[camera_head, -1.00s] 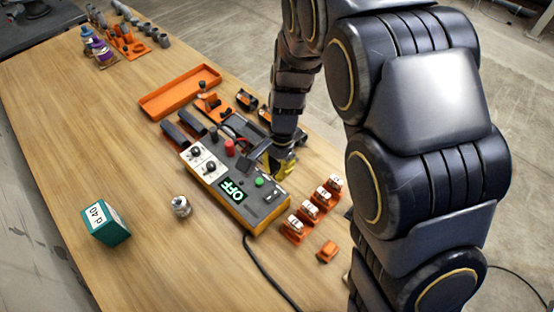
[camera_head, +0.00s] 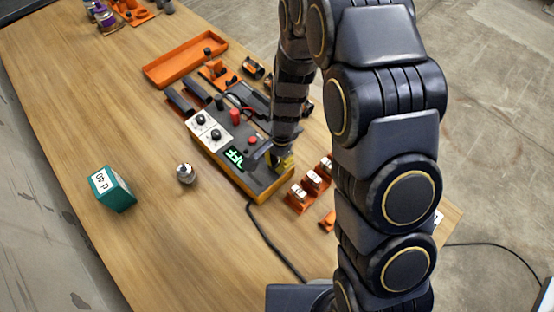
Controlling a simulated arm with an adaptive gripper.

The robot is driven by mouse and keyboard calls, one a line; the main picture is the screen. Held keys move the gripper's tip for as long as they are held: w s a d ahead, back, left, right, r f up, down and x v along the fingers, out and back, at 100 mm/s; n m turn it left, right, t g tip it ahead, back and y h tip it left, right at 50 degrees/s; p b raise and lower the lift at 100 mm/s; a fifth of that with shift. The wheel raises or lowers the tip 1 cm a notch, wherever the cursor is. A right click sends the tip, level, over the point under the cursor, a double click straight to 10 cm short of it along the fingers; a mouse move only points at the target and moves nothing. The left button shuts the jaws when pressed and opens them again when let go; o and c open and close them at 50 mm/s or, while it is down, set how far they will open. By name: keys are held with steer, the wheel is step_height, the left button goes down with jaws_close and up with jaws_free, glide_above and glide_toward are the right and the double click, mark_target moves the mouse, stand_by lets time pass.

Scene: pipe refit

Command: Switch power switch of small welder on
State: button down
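The small welder (camera_head: 262,190) is a grey box with a yellow-orange lower edge and a white panel with two black knobs (camera_head: 209,127). Its green display (camera_head: 234,157) seems to read OFF, partly covered by my gripper. A red knob or button (camera_head: 235,116) stands near the knobs. A small red button (camera_head: 252,140) shows beside the arm. My gripper (camera_head: 279,162), dark with yellow parts, is low over the right end of the welder. Its fingertips are too small and hidden to tell open from shut. The power switch cannot be made out.
A teal box (camera_head: 112,189) and a small metal part (camera_head: 186,173) stand on the wooden table (camera_head: 150,140). An orange tray (camera_head: 186,60) lies behind the welder. Orange holders with white parts (camera_head: 312,182) stand to its right. A black cable (camera_head: 268,240) runs forward from it.

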steer(key=shift+s+a+f+t+h, duration=0.1)
steer(key=shift+s+f+t+h, duration=0.05)
steer(key=shift+f+t+h, duration=0.2)
steer(key=shift+s+a+f, duration=0.1)
steer(key=shift+f, duration=0.05)
steer(key=shift+w+d, duration=0.55)
steer(key=shift+d, duration=0.1)
steer(key=shift+r, duration=0.2)
step_height(320, 180, up, 14)
steer(key=w+d, duration=0.1)
steer(key=shift+w+d, duration=0.15)
steer(key=shift+w, duration=0.1)
steer(key=shift+f, duration=0.1)
